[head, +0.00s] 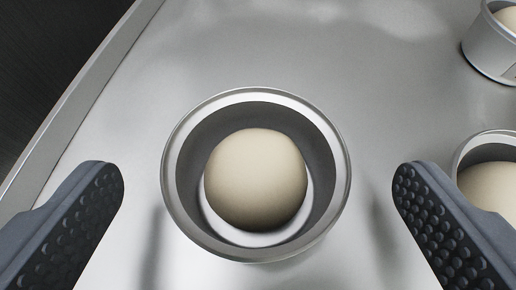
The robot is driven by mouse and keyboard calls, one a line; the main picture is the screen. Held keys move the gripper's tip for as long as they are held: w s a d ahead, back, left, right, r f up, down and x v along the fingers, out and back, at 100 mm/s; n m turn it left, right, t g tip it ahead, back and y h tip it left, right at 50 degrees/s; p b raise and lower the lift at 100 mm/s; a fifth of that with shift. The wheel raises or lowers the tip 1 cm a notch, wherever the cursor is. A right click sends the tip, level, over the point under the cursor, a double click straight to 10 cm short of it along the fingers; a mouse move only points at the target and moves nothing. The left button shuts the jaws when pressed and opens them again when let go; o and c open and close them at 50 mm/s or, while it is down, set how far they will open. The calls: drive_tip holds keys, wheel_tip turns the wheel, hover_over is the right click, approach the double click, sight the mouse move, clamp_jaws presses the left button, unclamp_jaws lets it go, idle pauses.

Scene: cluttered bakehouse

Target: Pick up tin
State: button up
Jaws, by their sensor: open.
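A round metal tin (180,215) stands upright on the tray in the middle of the head view. A pale ball of dough (255,180) sits inside it. My gripper (258,190) is open, with one dark studded finger to the left of the tin and one to the right. Neither finger touches the tin in the picture, and a gap shows on each side. How high the fingers are above the tray is hard to tell.
The tin stands on a metal tray (290,50) with a raised rim at the left. A second tin with dough (492,183) is close to my right finger, partly hidden by it. Another tin (487,48) stands at the top right. The tray above the middle tin is clear.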

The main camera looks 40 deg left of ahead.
sight(259, 173)
drive_tip(key=shift+x, duration=2.2)
drive_tip(key=shift+f, duration=0.15)
drive_tip(key=c, duration=1)
